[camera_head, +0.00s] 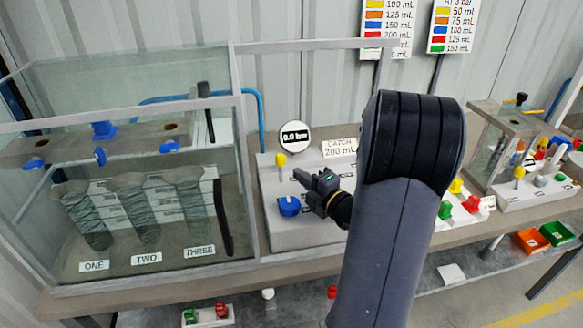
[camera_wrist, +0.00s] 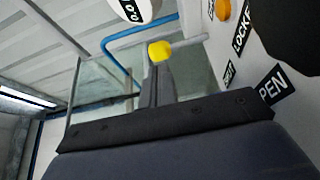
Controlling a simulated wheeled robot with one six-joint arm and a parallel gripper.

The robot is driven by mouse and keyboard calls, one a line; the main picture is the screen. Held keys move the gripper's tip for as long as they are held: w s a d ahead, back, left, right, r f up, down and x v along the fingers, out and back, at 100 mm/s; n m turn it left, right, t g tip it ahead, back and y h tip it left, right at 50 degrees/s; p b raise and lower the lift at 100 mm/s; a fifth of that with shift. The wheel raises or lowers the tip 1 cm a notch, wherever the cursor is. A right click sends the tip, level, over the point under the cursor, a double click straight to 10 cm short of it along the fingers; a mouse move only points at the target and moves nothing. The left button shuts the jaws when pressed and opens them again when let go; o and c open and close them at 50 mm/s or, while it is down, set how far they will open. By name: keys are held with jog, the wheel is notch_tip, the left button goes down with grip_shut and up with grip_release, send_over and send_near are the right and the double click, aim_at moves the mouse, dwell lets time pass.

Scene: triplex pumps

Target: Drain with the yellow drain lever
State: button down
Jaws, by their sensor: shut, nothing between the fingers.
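A yellow knob (camera_head: 281,160) on a short stem stands on the light grey panel (camera_head: 275,240) below the round gauge. In the wrist view a yellow knob (camera_wrist: 160,51) shows right at the tips of my fingers; I cannot tell whether they touch. My gripper (camera_head: 298,174) is shut and empty, pointing left, just right of and below that knob in the head view. Its closed fingers also show in the wrist view (camera_wrist: 155,72). No drain label is readable, and other yellow knobs (camera_head: 456,185) (camera_head: 519,171) stand farther right.
A blue knob (camera_head: 289,206) sits just below my gripper. The gauge (camera_head: 295,137) reads 0.0 bar. A glass tank (camera_head: 240,180) with three funnels marked ONE, TWO and THREE borders the panel's left. My arm hides the panel's middle. Green and red levers (camera_head: 472,204) stand right of it.

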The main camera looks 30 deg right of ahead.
aim_at(284, 160)
jog(key=shift+w+a+p, duration=0.15)
jog(key=shift+w+a, duration=0.1)
jog(key=shift+w, duration=0.85)
jog(key=shift+w+a+p, duration=0.15)
jog(key=shift+w+a, duration=0.05)
jog(key=shift+w, duration=0.9)
jog(key=shift+r, duration=0.1)
jog(key=p, duration=0.2)
jog(key=shift+w+d+r+g+p, duration=0.1)
jog(key=shift+w+r+g+p, duration=0.2)
jog(key=shift+r+p, duration=0.1)
jog(key=p, duration=0.2)
jog(key=w+g+p, duration=0.1)
jog(key=p, duration=0.1)
jog(key=shift+d+r+m, duration=0.15)
jog(key=shift+r+m, duration=0.05)
jog(key=shift+m, duration=0.2)
jog(key=shift+w+g+p, duration=0.15)
jog(key=shift+g+p, duration=0.15)
jog(key=shift+p, duration=0.1)
jog(key=shift+w+d+f, duration=0.1)
jog(key=shift+w+d, duration=0.2)
jog(key=shift+w, duration=0.45)
jog(key=shift+s, duration=0.1)
